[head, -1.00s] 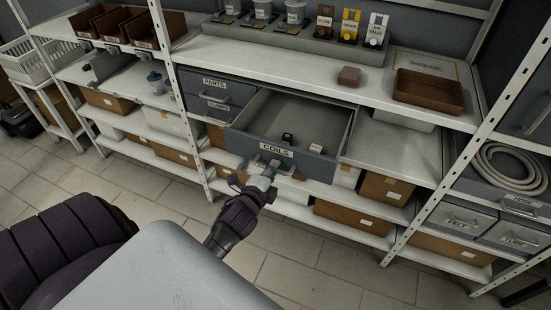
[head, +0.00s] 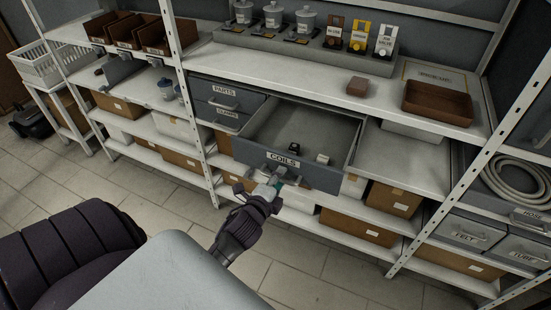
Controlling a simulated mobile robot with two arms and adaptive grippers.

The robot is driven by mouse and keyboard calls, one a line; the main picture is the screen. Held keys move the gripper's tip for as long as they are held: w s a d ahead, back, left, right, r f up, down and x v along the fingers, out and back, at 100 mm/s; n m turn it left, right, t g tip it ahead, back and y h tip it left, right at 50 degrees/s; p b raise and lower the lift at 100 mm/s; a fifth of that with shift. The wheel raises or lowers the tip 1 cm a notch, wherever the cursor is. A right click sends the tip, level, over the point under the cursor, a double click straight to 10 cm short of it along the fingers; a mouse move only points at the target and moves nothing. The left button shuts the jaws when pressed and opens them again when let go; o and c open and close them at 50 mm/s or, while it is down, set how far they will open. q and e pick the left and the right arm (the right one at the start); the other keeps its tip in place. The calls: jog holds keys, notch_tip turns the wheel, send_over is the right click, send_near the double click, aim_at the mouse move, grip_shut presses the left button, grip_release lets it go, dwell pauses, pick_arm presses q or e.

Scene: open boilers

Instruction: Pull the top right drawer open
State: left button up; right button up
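The top right drawer, labelled COILS (head: 330,176), is pulled well out from under the shelf top. A few small dark and pale items (head: 322,159) lie on its floor. My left gripper (head: 270,189) is at the lower part of the drawer front, just below the label, by the handle. The gripper and the handle overlap there and the fingers are small, so I cannot tell whether they touch the handle or how far they are open. My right gripper is not in view.
The closed PARTS drawer (head: 226,91) and CLAMPS drawer (head: 228,114) sit to the left. A brown tray (head: 437,103) and a small brown block (head: 357,87) stand on the shelf top. Boxes fill the lower shelves. The tiled floor in front is clear.

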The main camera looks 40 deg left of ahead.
pick_arm(q)
jog(key=v, duration=1.2)
jog(key=shift+a, duration=0.1)
jog(key=s+d+f+n+g+h, duration=0.1)
jog(key=s+d+f+n+g, duration=0.15)
jog(key=f, duration=0.75)
jog(key=s+d+f+n+g+h, duration=0.1)
jog(key=s+d+f+n+g, duration=0.15)
jog(key=f, duration=0.75)
jog(key=s+d+f+n+g+h, duration=0.1)
jog(key=s+d+f+g, duration=0.15)
jog(key=f, duration=0.75)
jog(key=s+f+n+g, duration=0.3)
jog(key=s+f, duration=0.5)
jog(key=s, duration=0.3)
jog(key=s+f+n+g, duration=0.3)
jog(key=s+f, duration=0.6)
jog(key=s, duration=0.2)
jog(key=shift+s+d+n+g+h, duration=0.35)
jog(key=shift+s+d+n+h, duration=0.05)
